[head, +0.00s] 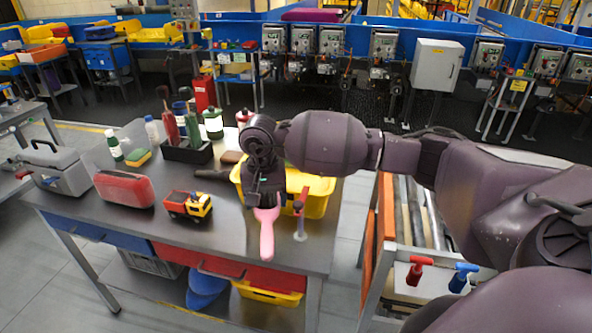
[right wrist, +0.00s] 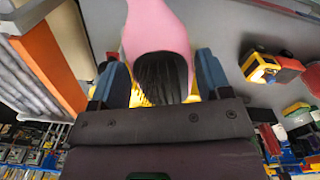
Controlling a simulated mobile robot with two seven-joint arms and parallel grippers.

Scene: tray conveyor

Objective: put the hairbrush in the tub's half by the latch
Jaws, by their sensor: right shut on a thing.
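The pink hairbrush (head: 266,234) is in my right gripper (head: 265,203), its handle pointing down toward the front of the table in the head view. In the right wrist view the hairbrush (right wrist: 158,30) shows its dark bristles between the two fingers of the right gripper (right wrist: 162,85). The yellow tub (head: 318,208) stands on the table's right end, behind and to the right of the gripper. My gripper and arm hide part of the tub, and its inside is mostly hidden. I cannot make out the latch for certain. My left gripper is not in view.
A red-topped upright fixture (head: 300,212) stands at the tub's front. A toy truck (head: 188,205), a red case (head: 124,189), a grey toolbox (head: 55,168) and a dark caddy (head: 187,152) with bottles are to the left. A roller conveyor (head: 408,215) lies right of the table.

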